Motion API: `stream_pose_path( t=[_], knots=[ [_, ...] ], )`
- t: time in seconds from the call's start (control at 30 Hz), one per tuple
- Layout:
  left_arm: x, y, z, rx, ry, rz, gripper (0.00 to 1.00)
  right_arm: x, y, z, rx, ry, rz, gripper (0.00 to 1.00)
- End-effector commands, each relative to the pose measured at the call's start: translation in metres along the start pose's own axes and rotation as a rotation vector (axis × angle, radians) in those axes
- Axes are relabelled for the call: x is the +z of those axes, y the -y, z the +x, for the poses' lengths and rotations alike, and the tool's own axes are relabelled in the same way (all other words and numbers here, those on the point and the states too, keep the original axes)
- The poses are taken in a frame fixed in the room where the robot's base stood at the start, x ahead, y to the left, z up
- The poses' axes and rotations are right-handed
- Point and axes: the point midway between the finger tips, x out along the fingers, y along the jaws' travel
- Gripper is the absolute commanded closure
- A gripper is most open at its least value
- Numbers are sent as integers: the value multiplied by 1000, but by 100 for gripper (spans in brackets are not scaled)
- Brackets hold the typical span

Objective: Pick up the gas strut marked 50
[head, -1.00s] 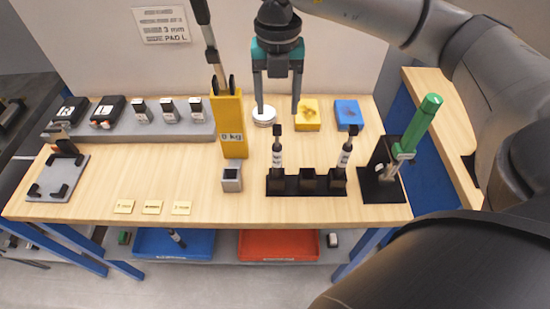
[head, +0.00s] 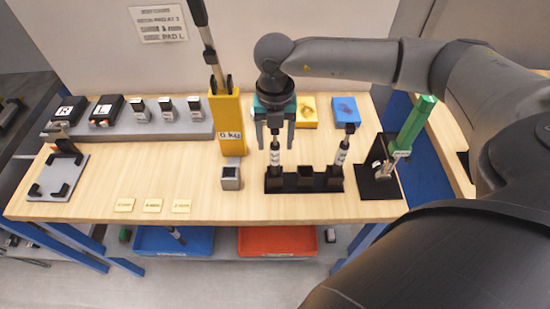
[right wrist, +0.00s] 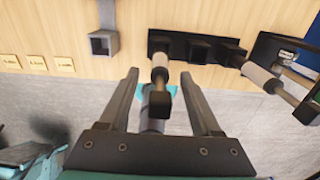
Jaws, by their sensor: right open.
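A black rack (head: 305,188) on the workbench holds two gas struts upright, with an empty socket between them. The left strut (head: 275,160) has a black top and a white label; the right strut (head: 342,154) looks alike and leans a little. I cannot read the number on either label. My right gripper (head: 275,145) is open and points down above the left strut, its fingers on either side of that strut's upper end. In the right wrist view the left strut (right wrist: 160,76) stands between the open fingers, with no clear contact. My left gripper is out of view.
A tall yellow stand (head: 228,123) marked in kg rises left of the rack, with a small grey holder (head: 231,178) in front. A green-handled tool (head: 412,126) on a black stand is to the right. Yellow (head: 307,121) and blue (head: 345,103) blocks lie behind.

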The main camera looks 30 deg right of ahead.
Motion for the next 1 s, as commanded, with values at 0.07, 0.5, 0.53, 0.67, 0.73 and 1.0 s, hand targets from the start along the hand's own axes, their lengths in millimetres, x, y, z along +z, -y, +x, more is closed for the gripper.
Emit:
stream_pose_path(
  t=[0.07,0.5,0.53,0.67,0.73,1.0],
  knots=[
    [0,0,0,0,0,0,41,0,0,0,0,0,0,35],
    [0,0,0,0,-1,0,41,0,0,-1,0,0,0,83],
    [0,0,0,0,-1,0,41,0,0,-1,0,0,0,87],
    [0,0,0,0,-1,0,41,0,0,-1,0,0,0,100],
    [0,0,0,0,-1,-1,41,0,0,-1,0,0,0,100],
    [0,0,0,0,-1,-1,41,0,0,-1,0,0,0,100]
  ],
)
